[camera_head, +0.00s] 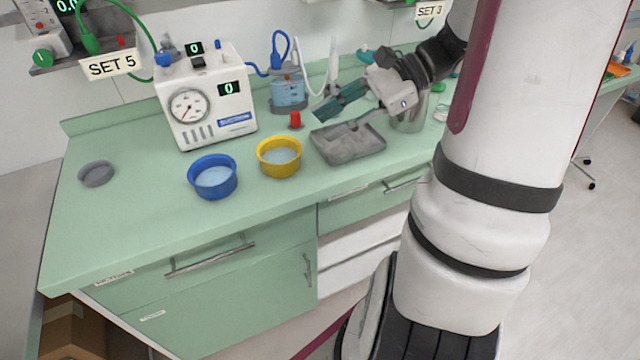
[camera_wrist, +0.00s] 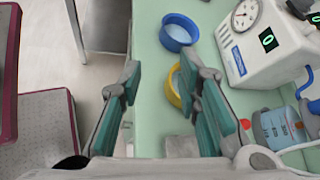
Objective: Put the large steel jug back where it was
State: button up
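A steel vessel that looks like the large steel jug (camera_head: 409,122) stands upright on the green counter, right of the grey tray. My arm and gripper hide its upper part, and I cannot tell whether it has a handle. My gripper (camera_head: 341,101) is above the tray, left of the jug, pointing left and apart from it. In the wrist view my gripper (camera_wrist: 162,72) has its teal fingers wide apart with nothing between them. The jug is not seen in the wrist view.
A grey tray (camera_head: 349,152), yellow bowl (camera_head: 279,170), blue bowl (camera_head: 213,190) and red cap (camera_head: 295,120) stand on the counter (camera_head: 130,240). A white gauge device (camera_head: 205,105) and blue bottle (camera_head: 288,92) stand behind. A grey disc (camera_head: 96,174) lies left, with free counter around it.

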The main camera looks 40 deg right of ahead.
jog(key=s+a+r+n+g+h, duration=0.2)
jog(key=s+a+r+n+h, duration=0.2)
jog(key=s+a+n+h, duration=0.6)
jog(key=s+a+n, duration=0.4)
jog(key=n, duration=0.5)
jog(key=shift+a+n+g, duration=0.4)
